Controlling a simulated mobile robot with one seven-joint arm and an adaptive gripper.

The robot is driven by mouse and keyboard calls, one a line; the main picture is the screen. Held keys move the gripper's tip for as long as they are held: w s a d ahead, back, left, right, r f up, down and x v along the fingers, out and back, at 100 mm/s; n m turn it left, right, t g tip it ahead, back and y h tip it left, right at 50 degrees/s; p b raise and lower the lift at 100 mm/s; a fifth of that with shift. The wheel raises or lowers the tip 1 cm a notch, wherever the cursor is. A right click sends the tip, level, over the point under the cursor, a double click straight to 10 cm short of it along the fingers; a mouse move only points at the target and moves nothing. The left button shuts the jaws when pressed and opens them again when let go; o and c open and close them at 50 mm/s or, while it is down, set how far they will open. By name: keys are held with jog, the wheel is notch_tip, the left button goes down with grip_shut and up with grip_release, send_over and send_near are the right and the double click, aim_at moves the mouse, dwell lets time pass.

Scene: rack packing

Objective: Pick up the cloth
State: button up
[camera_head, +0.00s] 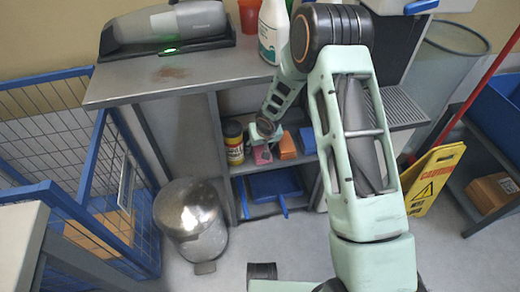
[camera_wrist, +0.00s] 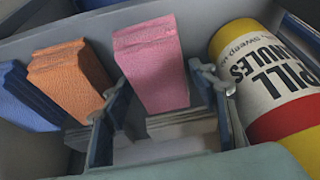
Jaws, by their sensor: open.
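Several folded cloths stand in a row on the shelf in the wrist view: a pink cloth (camera_wrist: 153,68), an orange cloth (camera_wrist: 72,80) and a blue cloth (camera_wrist: 22,98). In the head view the pink cloth (camera_head: 262,155), orange cloth (camera_head: 287,147) and blue cloth (camera_head: 308,140) are on the upper shelf under the counter. My gripper (camera_wrist: 160,88) is open, its two fingers on either side of the pink cloth's near end. I cannot tell whether they touch it. In the head view my gripper is mostly hidden behind my own wrist.
A spill granules canister (camera_wrist: 268,80) stands close to the right finger in the wrist view; the canister (camera_head: 233,143) is left of the cloths in the head view. The counter (camera_head: 195,75) lies above the shelf. A blue dustpan (camera_head: 270,185) is below. A metal bin (camera_head: 190,215) stands at left.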

aim_at(260, 147)
jog(key=shift+f+b, duration=0.2)
jog(key=shift+b, duration=0.1)
dwell(0.4)
jog(key=c, duration=0.9)
jog(key=shift+r, duration=0.1)
jog(key=shift+c, duration=0.2)
jog(key=r, duration=0.1)
jog(key=r+p, duration=0.1)
jog(key=r, duration=0.1)
jog(key=r+p, duration=0.1)
jog(key=shift+s+d+r, duration=0.1)
jog(key=shift+s+r, duration=0.1)
jog(key=shift+s, duration=0.05)
jog(key=s+r, duration=0.1)
jog(key=s+d+r+p, duration=0.1)
jog(key=r, duration=0.1)
jog(key=s+r, duration=0.1)
jog(key=shift+s+d+r, duration=0.15)
jog(key=shift+s+r, duration=0.25)
jog(key=s+d+r+p, duration=0.1)
jog(key=s+d+r, duration=0.2)
jog(key=s, duration=0.6)
jog(key=shift+r, duration=0.55)
